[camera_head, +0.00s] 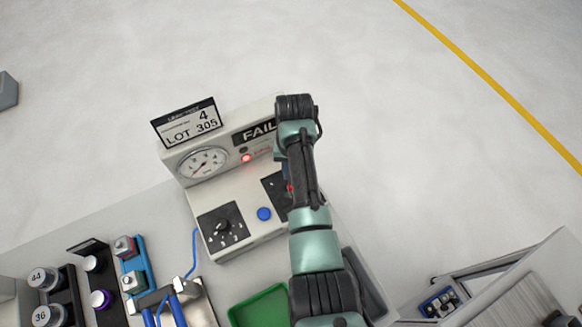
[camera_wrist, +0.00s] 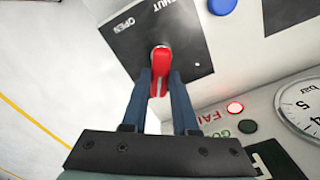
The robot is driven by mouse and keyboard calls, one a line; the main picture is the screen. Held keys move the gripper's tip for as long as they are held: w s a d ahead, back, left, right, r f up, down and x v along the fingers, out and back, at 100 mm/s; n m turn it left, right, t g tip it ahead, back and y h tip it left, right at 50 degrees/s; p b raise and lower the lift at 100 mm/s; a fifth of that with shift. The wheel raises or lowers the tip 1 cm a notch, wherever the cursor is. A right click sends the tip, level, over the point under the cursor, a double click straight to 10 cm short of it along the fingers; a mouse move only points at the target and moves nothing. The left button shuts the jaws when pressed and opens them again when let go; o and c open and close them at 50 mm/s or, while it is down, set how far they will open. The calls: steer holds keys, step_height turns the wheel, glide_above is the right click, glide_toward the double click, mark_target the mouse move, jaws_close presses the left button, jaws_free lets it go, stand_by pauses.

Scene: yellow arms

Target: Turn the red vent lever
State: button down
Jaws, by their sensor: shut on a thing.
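The red vent lever (camera_wrist: 159,66) stands on a black plate (camera_wrist: 180,40) lettered OPEN and, partly cut off, what reads as SHUT. My gripper (camera_wrist: 160,82) is shut on the lever, with a blue finger on each side of it. In the head view only a small red bit of the lever (camera_head: 291,188) shows beside my arm, which hides the rest and the fingertips. The lever sits on the right part of the grey test console (camera_head: 200,262).
A green tray (camera_head: 262,309) and blue-handled tool (camera_head: 172,302) lie in front. Open floor lies beyond.

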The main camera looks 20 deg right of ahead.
steer(key=shift+s+d+r+m+p, duration=0.1)
steer(key=shift+m+p, duration=0.05)
steer(key=shift+m, duration=0.5)
steer(key=shift+d+m+p, duration=0.1)
steer(key=shift+m+p, duration=0.05)
steer(key=shift+m, duration=0.5)
steer(key=c, duration=0.7)
jaws_free()
step_height(320, 180, up, 13)
steer(key=shift+f, duration=0.1)
